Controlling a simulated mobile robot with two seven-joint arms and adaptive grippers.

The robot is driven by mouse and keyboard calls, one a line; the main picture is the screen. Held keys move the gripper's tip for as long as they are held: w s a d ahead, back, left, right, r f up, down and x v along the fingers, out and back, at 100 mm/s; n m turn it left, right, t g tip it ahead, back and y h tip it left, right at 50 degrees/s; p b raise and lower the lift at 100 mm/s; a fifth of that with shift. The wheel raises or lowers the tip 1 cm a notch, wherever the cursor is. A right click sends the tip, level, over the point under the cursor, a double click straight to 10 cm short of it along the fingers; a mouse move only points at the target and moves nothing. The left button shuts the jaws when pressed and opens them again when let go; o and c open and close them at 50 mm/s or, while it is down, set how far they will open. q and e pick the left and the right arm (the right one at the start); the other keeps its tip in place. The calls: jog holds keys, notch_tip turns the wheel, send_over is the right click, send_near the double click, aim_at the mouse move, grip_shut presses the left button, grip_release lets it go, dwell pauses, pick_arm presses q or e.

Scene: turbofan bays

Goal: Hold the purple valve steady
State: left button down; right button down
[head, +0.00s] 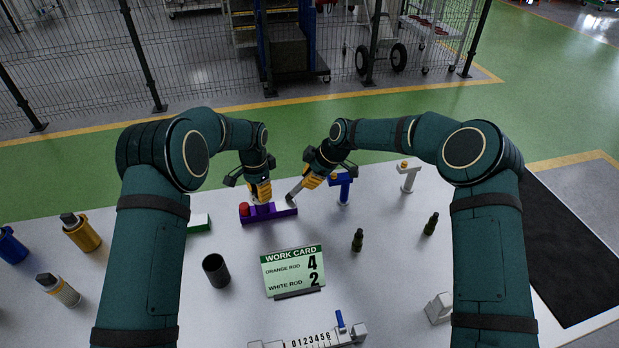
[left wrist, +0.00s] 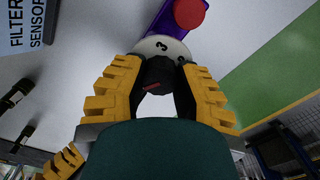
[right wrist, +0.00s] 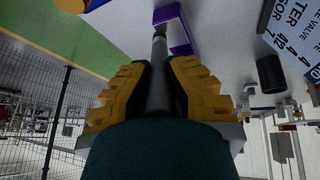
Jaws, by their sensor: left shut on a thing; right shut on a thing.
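The purple valve (head: 262,216) lies on the white table, with a red knob (head: 244,209) at its left end. My left gripper (head: 262,199) is above its middle. In the left wrist view its fingers are shut on a dark knob (left wrist: 157,75) over a white numbered dial (left wrist: 165,46) on the valve. The digits 3 and 2 show there. My right gripper (head: 306,186) is shut on a grey rod-like tool (head: 294,196). The tool's tip points down at the right end of the valve; whether it touches is unclear. The tool also shows in the right wrist view (right wrist: 159,75).
A blue stand (head: 344,191) is close right of my right gripper, a white stand (head: 409,178) farther right. A green block (head: 199,224) lies left of the valve. A work card (head: 293,271) and dark cup (head: 216,271) are nearer. Several bottles stand around; a numbered scale (head: 310,340) is in front.

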jog(key=shift+s+a, duration=0.3)
jog(key=shift+s, duration=0.15)
jog(key=shift+d, duration=0.1)
jog(key=shift+w+d, duration=0.15)
jog(key=shift+d, duration=0.6)
jog(key=shift+r, duration=0.15)
jog(key=shift+r, duration=4.4)
